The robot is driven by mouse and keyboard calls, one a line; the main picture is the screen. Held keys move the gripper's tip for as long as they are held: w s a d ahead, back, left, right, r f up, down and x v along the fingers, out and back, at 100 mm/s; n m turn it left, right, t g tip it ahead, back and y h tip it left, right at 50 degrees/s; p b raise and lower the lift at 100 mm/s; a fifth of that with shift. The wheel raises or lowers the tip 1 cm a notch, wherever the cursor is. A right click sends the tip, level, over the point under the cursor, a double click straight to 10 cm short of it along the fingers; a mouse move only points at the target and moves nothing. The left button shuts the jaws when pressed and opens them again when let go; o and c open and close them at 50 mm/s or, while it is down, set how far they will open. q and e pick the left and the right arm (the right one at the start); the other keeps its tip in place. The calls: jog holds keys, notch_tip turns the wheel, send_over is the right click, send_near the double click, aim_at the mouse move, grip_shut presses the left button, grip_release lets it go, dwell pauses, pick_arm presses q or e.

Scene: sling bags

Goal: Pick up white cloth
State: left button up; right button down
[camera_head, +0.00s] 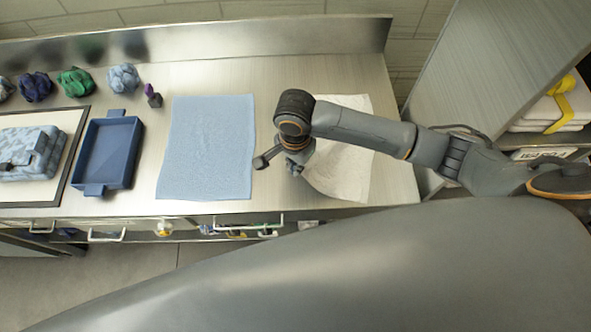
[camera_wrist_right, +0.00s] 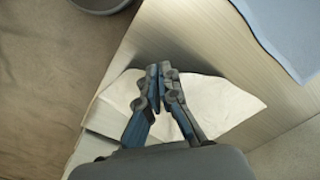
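The white cloth (camera_head: 352,180) lies at the right end of the steel counter, partly hidden under my right arm. Its front left corner is drawn in and raised towards my right gripper (camera_head: 293,168). In the right wrist view the cloth (camera_wrist_right: 225,100) spreads around the fingers, and the fingertips (camera_wrist_right: 160,70) are close together at its edge. The right gripper looks shut on the cloth's edge, though the pinch itself is partly hidden. My left gripper is not in view.
A light blue cloth (camera_head: 208,145) lies flat left of the white one. A blue tray (camera_head: 108,155) and a pale board (camera_head: 60,187) with a blue bag (camera_head: 30,152) are further left. Crumpled cloths (camera_head: 77,82) line the back. A tall grey panel (camera_head: 470,70) stands at the right.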

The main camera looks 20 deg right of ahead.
jog(key=shift+r, duration=0.1)
notch_tip(320, 180, up, 36)
dwell(1.2)
jog(key=shift+w, duration=0.1)
